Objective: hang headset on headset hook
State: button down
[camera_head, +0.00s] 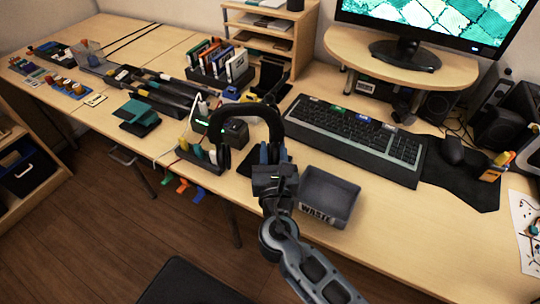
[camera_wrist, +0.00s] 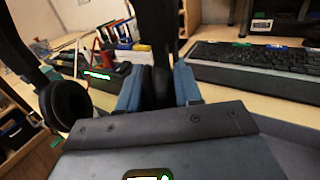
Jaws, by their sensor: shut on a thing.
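The black headset (camera_head: 243,110) is held up over the desk, its headband arching up and to the left of my gripper (camera_head: 270,155). In the wrist view my gripper (camera_wrist: 158,88) has its two blue fingers on either side of one dark ear-cup side of the headset (camera_wrist: 155,52). The other ear cup hangs free at the left of the wrist view, apart from the fingers. The fingers hide part of the held side. I cannot make out the headset hook for certain in either view.
A grey waste bin (camera_head: 327,197) stands just right of my gripper. The keyboard (camera_head: 355,136) and mouse (camera_head: 452,150) lie beyond it. A rack of upright cases (camera_head: 218,65) and a wooden shelf unit (camera_head: 268,35) stand behind. Small holders and tools crowd the desk at left.

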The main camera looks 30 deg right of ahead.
jog(key=w+d+f+b, duration=0.1)
jog(key=w+d+b, duration=0.1)
jog(key=w+d, duration=0.2)
jog(key=shift+d+f, duration=0.35)
jog(key=shift+d, duration=0.5)
jog(key=shift+w, duration=0.1)
dwell(0.4)
dwell(0.4)
jog(key=c, duration=0.7)
grip_release()
jog(key=shift+f, duration=0.1)
jog(key=v, duration=0.7)
jog(key=shift+s+a, duration=0.1)
jog(key=shift+s, duration=0.3)
